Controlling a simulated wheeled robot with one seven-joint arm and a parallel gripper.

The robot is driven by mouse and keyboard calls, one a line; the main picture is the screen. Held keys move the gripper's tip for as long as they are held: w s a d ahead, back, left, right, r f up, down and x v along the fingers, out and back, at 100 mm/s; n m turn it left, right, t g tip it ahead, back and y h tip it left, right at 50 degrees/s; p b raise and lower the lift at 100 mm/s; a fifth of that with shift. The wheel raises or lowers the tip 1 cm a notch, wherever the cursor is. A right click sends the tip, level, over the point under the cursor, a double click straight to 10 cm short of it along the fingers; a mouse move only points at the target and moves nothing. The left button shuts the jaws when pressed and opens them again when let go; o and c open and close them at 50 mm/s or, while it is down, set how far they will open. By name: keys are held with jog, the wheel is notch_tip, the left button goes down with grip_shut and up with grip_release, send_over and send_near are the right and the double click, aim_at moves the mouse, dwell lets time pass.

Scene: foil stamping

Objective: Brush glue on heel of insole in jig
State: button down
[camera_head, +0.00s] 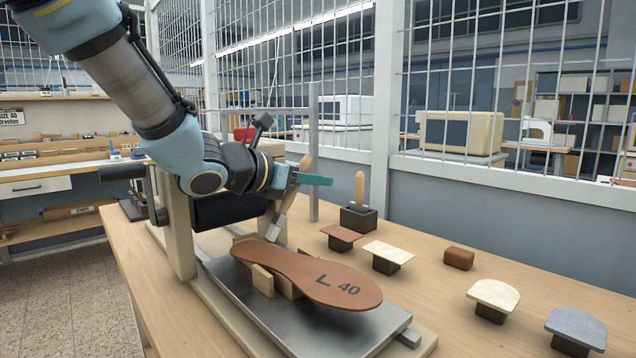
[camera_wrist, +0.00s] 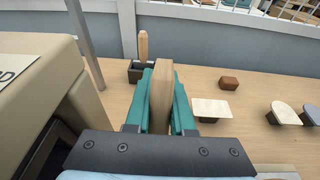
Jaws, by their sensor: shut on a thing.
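My gripper (camera_head: 306,179) has teal fingers and is above and behind the heel. It is shut on the wooden handle of a brush (camera_head: 291,208), which slants down to the left. The brush's lower end is close by the heel; I cannot tell if it touches. In the wrist view, the handle (camera_wrist: 162,95) stands between the teal fingers (camera_wrist: 164,112). The insole is not visible there.
A black pot (camera_head: 358,219) with a wooden handle upright in it stands behind the jig. Several pads on black stands (camera_head: 388,254) and a brown block (camera_head: 459,257) are on the table (camera_head: 450,325). A metal post (camera_head: 313,150) rises near my gripper. A mesh fence stands behind.

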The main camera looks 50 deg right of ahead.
aim_at(298, 187)
jog(key=shift+w+a+f+b, duration=0.1)
jog(key=shift+a+b, duration=0.05)
jog(key=shift+a, duration=0.85)
jog(key=shift+w+a+f+b, duration=0.1)
jog(key=shift+a+f+b, duration=0.1)
jog(key=shift+a, duration=0.75)
jog(key=shift+w+a+f+b, duration=0.1)
jog(key=shift+a+b, duration=0.05)
jog(key=shift+a, duration=0.85)
jog(key=shift+s+r+b, duration=0.1)
jog(key=shift+s+b, duration=0.25)
jog(key=shift+s, duration=0.1)
jog(key=shift+s+d+r, duration=0.1)
jog(key=shift+s, duration=0.05)
jog(key=shift+s+d+b, duration=0.7)
jog(key=shift+d+b, duration=1.25)
jog(key=shift+d, duration=1.2)
jog(key=shift+f+b+v, duration=0.15)
jog(key=shift+f+v, duration=0.1)
jog(key=shift+v, duration=0.8)
jog(key=shift+f+b+v, duration=0.1)
jog(key=shift+f+v, duration=0.15)
jog(key=shift+v, duration=0.8)
jog(key=shift+f+b+v, duration=0.15)
jog(key=shift+f+v, duration=0.1)
jog(key=shift+v, duration=0.8)
jog(key=shift+w+a, duration=0.1)
jog(key=shift+a, duration=0.1)
jog(key=shift+r, duration=0.1)
